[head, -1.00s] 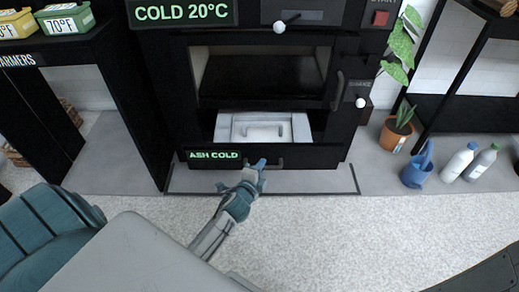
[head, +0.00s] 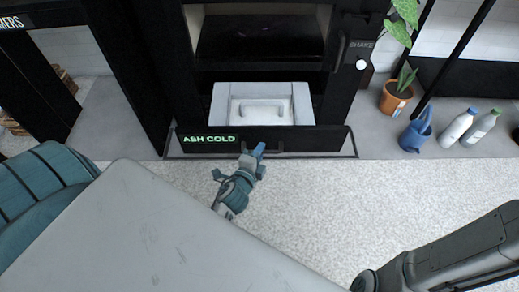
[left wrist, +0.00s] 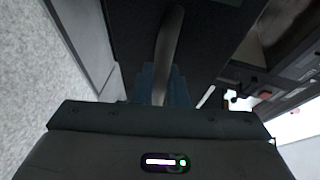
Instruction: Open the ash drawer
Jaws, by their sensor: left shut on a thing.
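The ash drawer (head: 310,139) is a black-fronted drawer with a green "ASH COLD" label, low in the black stove. It stands pulled out, and a pale grey ash pan (head: 220,105) with a raised handle shows inside it. My left gripper (head: 254,152) is at the middle of the drawer front, shut on its bar handle (head: 272,146). In the left wrist view the handle (left wrist: 170,45) is a grey bar running between the teal fingers (left wrist: 165,84). My right gripper is out of view; only part of my right arm shows at the lower right.
The dark stove opening (head: 260,35) is above the drawer. To the right stand a potted plant (head: 396,99), a blue watering can (head: 416,132) and two bottles (head: 470,127). Pale speckled floor (head: 320,200) in front of the drawer is clear.

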